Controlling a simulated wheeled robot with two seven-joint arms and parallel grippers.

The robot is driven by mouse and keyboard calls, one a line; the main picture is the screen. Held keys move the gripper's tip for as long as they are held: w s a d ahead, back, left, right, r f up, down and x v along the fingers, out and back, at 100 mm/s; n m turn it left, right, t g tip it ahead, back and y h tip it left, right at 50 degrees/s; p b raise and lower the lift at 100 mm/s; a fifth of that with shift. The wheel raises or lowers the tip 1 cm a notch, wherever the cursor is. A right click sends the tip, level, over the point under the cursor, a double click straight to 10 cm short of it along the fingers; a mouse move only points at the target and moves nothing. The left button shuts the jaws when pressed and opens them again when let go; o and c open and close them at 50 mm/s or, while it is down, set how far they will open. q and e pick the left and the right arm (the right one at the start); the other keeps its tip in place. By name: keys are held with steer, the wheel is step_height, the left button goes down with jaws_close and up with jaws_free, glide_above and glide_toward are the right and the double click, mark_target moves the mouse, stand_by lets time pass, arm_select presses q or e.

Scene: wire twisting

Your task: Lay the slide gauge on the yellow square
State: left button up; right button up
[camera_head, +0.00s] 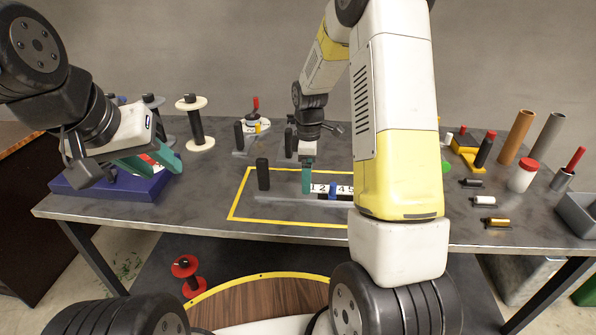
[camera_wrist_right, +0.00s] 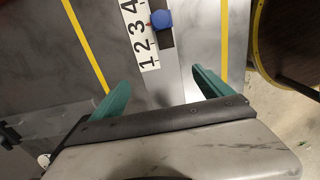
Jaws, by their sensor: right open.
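The slide gauge is a grey bar (camera_head: 290,197) with a white number scale (camera_head: 345,189), a blue slider (camera_head: 332,192) and a black post (camera_head: 263,173). It lies on the table inside the yellow square outline (camera_head: 237,200); my right arm hides its right part. In the right wrist view, the scale (camera_wrist_right: 141,42) and blue slider (camera_wrist_right: 161,19) lie between two yellow lines. My right gripper (camera_wrist_right: 157,95) is open, its teal fingers apart on either side of the gauge bar.
The blue box (camera_head: 85,187) stands at the table's left end. Spools (camera_head: 194,120) and another post fixture (camera_head: 240,140) stand behind the square. Tubes (camera_head: 518,137), a red-capped jar (camera_head: 523,176) and small cylinders (camera_head: 484,200) are on the right, beside a grey bin (camera_head: 577,212).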

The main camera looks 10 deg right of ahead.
steer(key=s+r+m+t, duration=0.1)
steer(key=s+r+m, duration=0.1)
steer(key=s+r, duration=0.35)
steer(key=s+r+m+t+y, duration=0.1)
steer(key=s+r+m, duration=0.15)
steer(key=r, duration=0.55)
steer(key=s+r+m+t, duration=0.1)
steer(key=s+r+m, duration=0.15)
steer(key=r, duration=0.45)
steer(key=s+a+r+m+t, duration=0.1)
steer(key=s+m, duration=0.2)
steer(key=s, duration=0.4)
steer(key=s+a+r+m+t+y, duration=0.1)
steer(key=s+r+m+t, duration=0.1)
steer(key=s+m, duration=0.2)
steer(key=s, duration=0.2)
steer(key=shift+s+r, duration=0.3)
steer(key=shift+s, duration=0.1)
steer(key=shift+a, duration=0.1)
